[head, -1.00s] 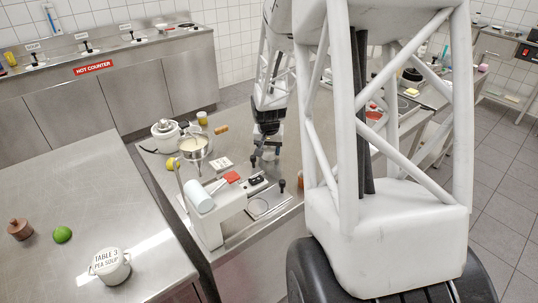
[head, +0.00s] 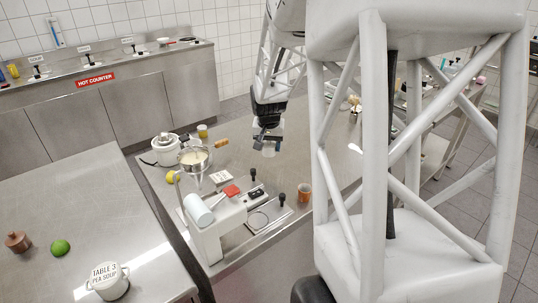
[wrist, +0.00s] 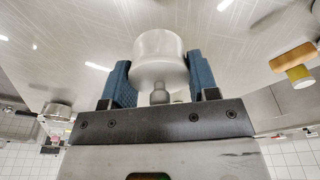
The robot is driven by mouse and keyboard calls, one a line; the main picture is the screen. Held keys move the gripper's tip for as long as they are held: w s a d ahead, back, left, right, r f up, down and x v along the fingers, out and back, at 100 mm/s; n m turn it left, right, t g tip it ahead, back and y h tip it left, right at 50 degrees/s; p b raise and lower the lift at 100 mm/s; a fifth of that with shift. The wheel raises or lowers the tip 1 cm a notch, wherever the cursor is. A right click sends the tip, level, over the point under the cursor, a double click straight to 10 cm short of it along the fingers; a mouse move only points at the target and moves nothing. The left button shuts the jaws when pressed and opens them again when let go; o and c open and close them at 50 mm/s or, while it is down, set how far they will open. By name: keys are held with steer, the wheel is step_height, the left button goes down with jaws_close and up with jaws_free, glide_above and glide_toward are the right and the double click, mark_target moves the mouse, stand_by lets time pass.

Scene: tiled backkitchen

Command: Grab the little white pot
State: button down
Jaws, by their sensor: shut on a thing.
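My gripper (head: 267,140) is at the back of the middle steel table in the head view. In the wrist view, its two blue fingers (wrist: 158,82) are closed on either side of a small white round pot (wrist: 158,50) with a pale grey knob facing the gripper. In the head view only a pale bit of this pot (head: 270,150) shows below the fingers; whether it touches the table is hard to tell. A second white pot (head: 108,284), marked "Table 3 pea soup", stands on the left table, well apart from my gripper.
A pan with pale contents (head: 194,157), a white cooker (head: 166,147) and a yellow jar (head: 202,131) stand left of my gripper. The steel table is bare right of the gripper.

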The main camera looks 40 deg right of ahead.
steer(key=shift+r, duration=1.4)
